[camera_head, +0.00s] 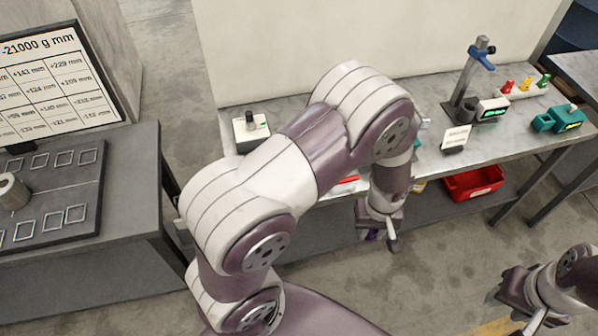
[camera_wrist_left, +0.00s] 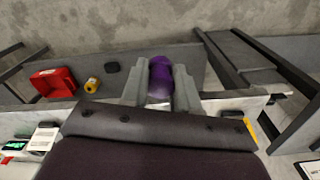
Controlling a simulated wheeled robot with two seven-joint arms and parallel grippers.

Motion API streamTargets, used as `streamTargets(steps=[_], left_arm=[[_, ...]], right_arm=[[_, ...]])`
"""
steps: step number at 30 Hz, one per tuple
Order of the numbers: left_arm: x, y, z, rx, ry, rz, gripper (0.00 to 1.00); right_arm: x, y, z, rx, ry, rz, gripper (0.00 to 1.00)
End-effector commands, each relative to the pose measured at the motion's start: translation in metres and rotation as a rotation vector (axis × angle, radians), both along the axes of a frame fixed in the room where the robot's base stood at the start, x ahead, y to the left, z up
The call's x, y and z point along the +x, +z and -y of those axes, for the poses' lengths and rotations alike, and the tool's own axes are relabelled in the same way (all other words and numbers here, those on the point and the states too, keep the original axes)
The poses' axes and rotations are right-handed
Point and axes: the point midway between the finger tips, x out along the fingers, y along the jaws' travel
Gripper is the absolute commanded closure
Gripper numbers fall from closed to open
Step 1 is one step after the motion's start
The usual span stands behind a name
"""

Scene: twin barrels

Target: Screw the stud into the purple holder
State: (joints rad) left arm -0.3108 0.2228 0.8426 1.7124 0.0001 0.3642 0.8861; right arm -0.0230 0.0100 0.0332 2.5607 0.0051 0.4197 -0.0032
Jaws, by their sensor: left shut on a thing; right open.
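My left gripper (camera_head: 384,238) hangs in front of the bench edge, over the floor, and is shut on a rounded purple piece (camera_wrist_left: 160,74). In the left wrist view the purple piece sits between the two grey fingers, with a paler end toward the palm. Only a sliver of purple (camera_head: 372,235) shows in the head view. I cannot tell whether the piece is the purple holder itself. I cannot make out a stud in either view. My right gripper (camera_head: 536,318) is at the lower right of the head view, open and apart from the bench.
The bench (camera_head: 420,92) bears a white box with a black knob (camera_head: 250,128), a blue-topped stand (camera_head: 470,80), a sign (camera_head: 456,138) and a teal device (camera_head: 558,120). A red bin (camera_head: 474,182) is on the lower shelf. My left arm hides the bench middle.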

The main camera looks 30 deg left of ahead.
Motion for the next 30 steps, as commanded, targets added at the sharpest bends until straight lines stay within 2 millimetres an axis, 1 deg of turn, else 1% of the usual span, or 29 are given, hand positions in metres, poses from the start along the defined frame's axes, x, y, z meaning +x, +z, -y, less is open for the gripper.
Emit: streamTargets(steps=[1, 5, 9, 11, 12, 14, 15, 18, 21, 22, 30], left_arm=[[0.008, -0.01, -0.003, 0.001, -0.058, -0.002, 1.0], [0.029, -0.038, -0.013, 0.004, -0.245, -0.003, 1.0], [0.047, -0.077, -0.033, 0.005, -0.417, -0.003, 1.0], [0.051, -0.095, -0.043, 0.006, -0.471, -0.005, 1.0], [0.053, -0.107, -0.05, 0.006, -0.498, -0.005, 1.0], [0.054, -0.125, -0.061, 0.006, -0.53, -0.006, 1.0], [0.053, -0.137, -0.068, 0.005, -0.546, -0.006, 1.0], [0.05, -0.163, -0.084, 0.006, -0.566, -0.005, 1.0], [0.046, -0.179, -0.095, 0.006, -0.573, -0.003, 1.0], [0.045, -0.182, -0.096, 0.006, -0.574, -0.003, 1.0], [0.044, -0.184, -0.099, 0.007, -0.577, -0.001, 1.0]], right_arm=[[0.0, -0.004, 0.0, 0.0, 0.0, 0.0, 0.57], [0.001, -0.011, 0.0, 0.0, 0.0, 0.0, 0.57], [0.001, -0.019, 0.0, 0.0, 0.0, 0.0, 0.57], [0.001, -0.023, 0.0, 0.0, 0.0, 0.0, 0.57], [0.001, -0.026, 0.0, 0.0, 0.0, 0.0, 0.57], [0.001, -0.03, 0.0, 0.0, 0.0, 0.0, 0.57], [0.001, -0.032, 0.0, 0.0, 0.0, 0.0, 0.57], [0.001, -0.037, 0.0, 0.0, 0.0, 0.0, 0.57], [0.001, -0.039, 0.0, 0.0, 0.0, 0.0, 0.57], [0.001, -0.04, 0.0, 0.0, 0.0, 0.0, 0.57], [0.001, -0.039, 0.0, 0.0, 0.0, 0.0, 0.57]])
